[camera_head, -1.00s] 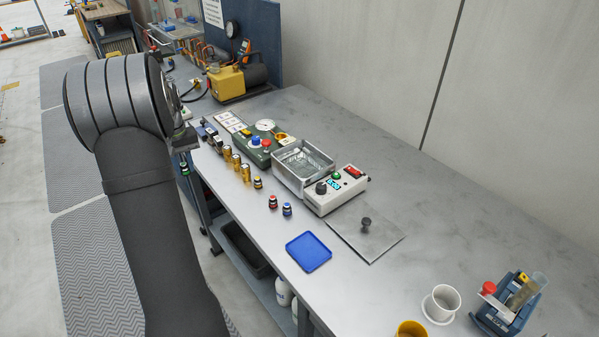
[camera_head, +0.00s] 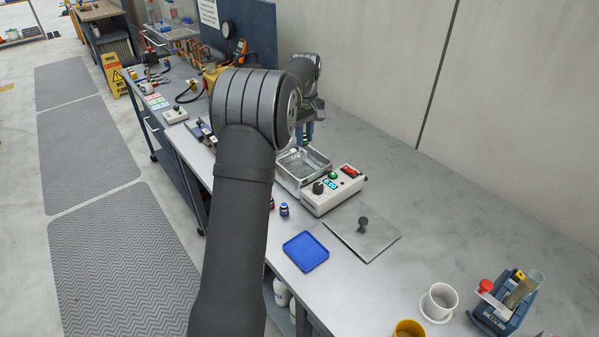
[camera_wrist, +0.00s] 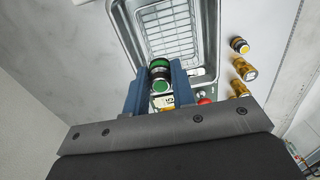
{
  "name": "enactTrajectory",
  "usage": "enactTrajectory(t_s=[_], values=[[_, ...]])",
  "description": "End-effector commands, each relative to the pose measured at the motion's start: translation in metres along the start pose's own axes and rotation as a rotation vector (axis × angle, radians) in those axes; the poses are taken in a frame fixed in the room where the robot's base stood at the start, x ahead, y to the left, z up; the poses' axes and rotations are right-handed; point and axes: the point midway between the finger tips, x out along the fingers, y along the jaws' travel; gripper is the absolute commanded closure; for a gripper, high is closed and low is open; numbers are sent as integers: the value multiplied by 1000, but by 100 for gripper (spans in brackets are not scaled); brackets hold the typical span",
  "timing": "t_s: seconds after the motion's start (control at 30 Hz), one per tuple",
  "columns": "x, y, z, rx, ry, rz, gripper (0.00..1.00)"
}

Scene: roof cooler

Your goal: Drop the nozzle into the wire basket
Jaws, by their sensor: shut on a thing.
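My gripper (camera_wrist: 160,82) is shut on the nozzle (camera_wrist: 160,72), a short black and silver cylinder with green ends, held between two blue fingers. In the head view my gripper (camera_head: 304,132) points down above the far end of the metal tank; the nozzle cannot be made out there. The wire basket (camera_wrist: 168,22) lies inside the tank and looks empty in the wrist view. It also shows in the head view (camera_head: 303,166). In the wrist view the nozzle overlaps the basket's near end; its height above the basket is hard to tell.
The steel tank (camera_wrist: 122,38) has raised walls around the basket. Gold fittings (camera_wrist: 245,68) stand beside it. A white control box (camera_head: 332,191), a flat lid with a black knob (camera_head: 362,226) and a blue tray (camera_head: 306,251) lie nearer.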

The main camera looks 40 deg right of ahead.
Motion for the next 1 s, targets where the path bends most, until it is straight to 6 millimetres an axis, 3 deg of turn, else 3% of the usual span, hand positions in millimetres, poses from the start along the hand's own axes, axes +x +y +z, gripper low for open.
enactTrajectory(t_s=[0.43, 0.87, 0.9, 1.0], values=[[47, 0, 0, 0, 0, -2, 100], [57, 0, 0, 0, 2, 0, 100], [57, 0, 0, 0, 2, 0, 75], [57, 0, 0, 0, 2, 0, 55]])
